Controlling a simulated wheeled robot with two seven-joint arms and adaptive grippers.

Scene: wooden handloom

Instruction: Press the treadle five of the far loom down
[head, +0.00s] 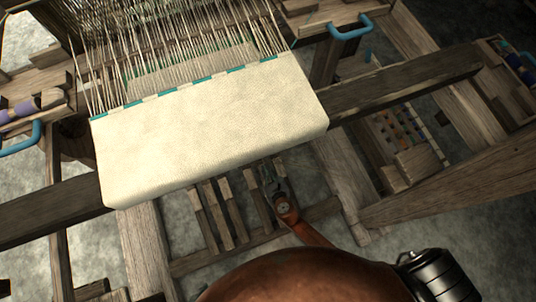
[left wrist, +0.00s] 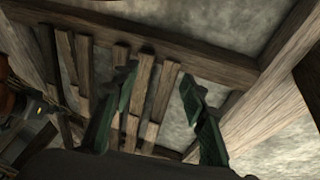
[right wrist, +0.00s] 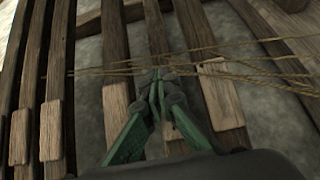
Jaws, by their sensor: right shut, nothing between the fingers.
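Several narrow wooden treadles (head: 213,212) lie side by side under the loom, below the cream cloth. They also show in the right wrist view (right wrist: 116,62) and the left wrist view (left wrist: 136,88). My right gripper (head: 267,176) is at the right end of the row, partly in shadow. In the right wrist view its green fingers (right wrist: 157,80) are shut and empty, pointing along one treadle (right wrist: 155,32). Contact with that treadle and its number cannot be told. My left gripper (left wrist: 160,78) shows only in its wrist view, fingers apart and empty, with treadles beyond it.
Thin cords (right wrist: 240,62) cross over the treadles by the right fingertips. The cream cloth (head: 210,125) and a thick loom beam (head: 410,85) hang above. A wooden post (head: 342,190) stands right of the treadles. Grey floor shows between the frame parts.

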